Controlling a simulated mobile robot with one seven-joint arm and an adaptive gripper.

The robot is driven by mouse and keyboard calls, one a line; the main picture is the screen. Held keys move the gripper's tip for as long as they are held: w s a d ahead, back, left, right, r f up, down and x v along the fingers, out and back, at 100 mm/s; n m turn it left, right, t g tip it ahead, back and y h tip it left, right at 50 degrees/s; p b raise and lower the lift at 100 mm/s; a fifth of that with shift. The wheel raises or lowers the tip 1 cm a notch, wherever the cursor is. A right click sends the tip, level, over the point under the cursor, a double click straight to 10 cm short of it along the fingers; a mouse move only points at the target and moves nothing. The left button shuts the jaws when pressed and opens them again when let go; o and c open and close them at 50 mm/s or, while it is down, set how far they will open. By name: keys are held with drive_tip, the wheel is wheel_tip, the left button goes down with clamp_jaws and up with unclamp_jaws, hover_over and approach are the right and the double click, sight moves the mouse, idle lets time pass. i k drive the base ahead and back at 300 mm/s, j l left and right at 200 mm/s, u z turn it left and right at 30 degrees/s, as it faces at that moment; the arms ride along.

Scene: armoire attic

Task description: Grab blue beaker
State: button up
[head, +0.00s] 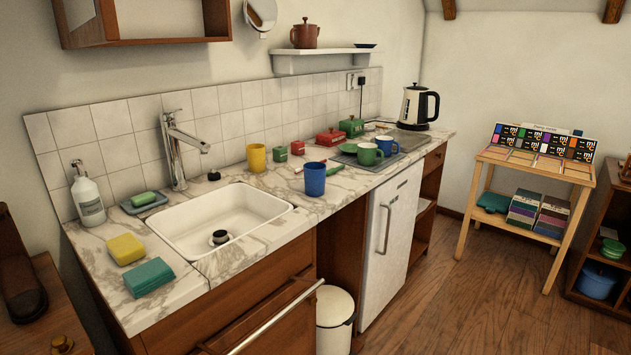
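The blue beaker (314,179) stands upright on the marble counter, just right of the sink, near the counter's front edge. It has no visible handle. A yellow beaker (256,158) stands behind it to the left, against the tiled wall. A blue mug (387,146) and a green mug (368,154) stand on a grey mat farther right. My gripper is not in view.
The white sink (222,218) lies left of the blue beaker, with a tall tap (178,150) behind it. Red and green boxes stand behind the beaker. A kettle (419,107) stands at the counter's far end. Wooden floor (465,310) is clear at right.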

sight(314, 172)
drive_tip(key=i+l+u, duration=0.2)
drive_tip(key=i+l, duration=0.3)
drive_tip(key=i+l+u, duration=0.2)
drive_tip(key=i+l, duration=0.2)
drive_tip(key=l, duration=0.25)
